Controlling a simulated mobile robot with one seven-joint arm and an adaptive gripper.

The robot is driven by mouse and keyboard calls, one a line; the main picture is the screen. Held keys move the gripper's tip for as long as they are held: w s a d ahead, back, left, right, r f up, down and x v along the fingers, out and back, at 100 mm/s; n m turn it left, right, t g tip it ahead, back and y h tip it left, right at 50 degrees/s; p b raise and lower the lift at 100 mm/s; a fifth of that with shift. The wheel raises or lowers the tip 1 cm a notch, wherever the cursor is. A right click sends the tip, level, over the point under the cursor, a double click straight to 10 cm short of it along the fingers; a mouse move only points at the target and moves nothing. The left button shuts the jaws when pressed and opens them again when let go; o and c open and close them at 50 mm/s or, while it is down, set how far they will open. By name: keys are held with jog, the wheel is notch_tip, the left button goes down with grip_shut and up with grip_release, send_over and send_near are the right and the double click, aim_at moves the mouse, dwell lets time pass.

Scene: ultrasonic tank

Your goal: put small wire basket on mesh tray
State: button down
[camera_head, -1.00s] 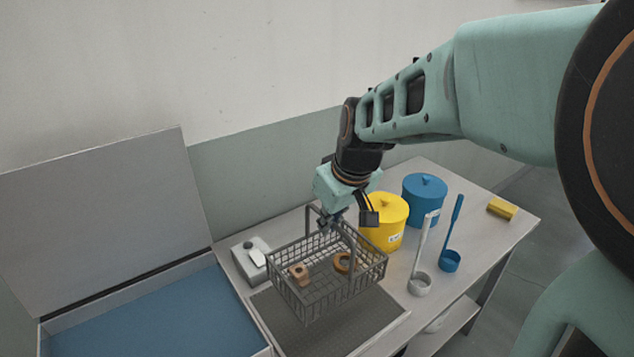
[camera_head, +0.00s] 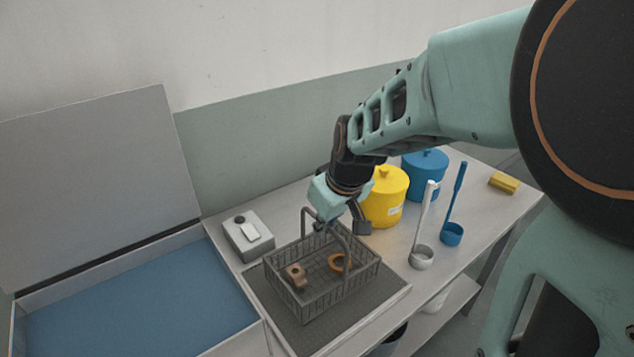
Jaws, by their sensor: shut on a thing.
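The small wire basket (camera_head: 300,301) is grey, with an arched handle, and holds a small tan block-like part (camera_head: 296,273) and an orange-brown ring (camera_head: 338,262). My gripper (camera_head: 325,225) is shut on the basket's handle from above. The basket looks level and is over the dark mesh tray (camera_head: 375,309), whose front and right parts show around it. I cannot tell whether its bottom touches the tray. The fingertips are partly hidden by the gripper body and handle.
An open tank (camera_head: 140,300) with blue liquid and a raised lid (camera_head: 95,180) is at left. A grey box (camera_head: 262,243) stands behind the tray. Yellow (camera_head: 385,200) and blue (camera_head: 424,175) lidded pots, a white ladle (camera_head: 422,257), a blue ladle (camera_head: 452,235) and a yellow block (camera_head: 504,184) are at right.

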jog(key=shift+f, duration=0.6)
jog(key=shift+r, duration=0.1)
jog(key=c, duration=2.1)
grip_release()
jog(key=shift+r, duration=0.1)
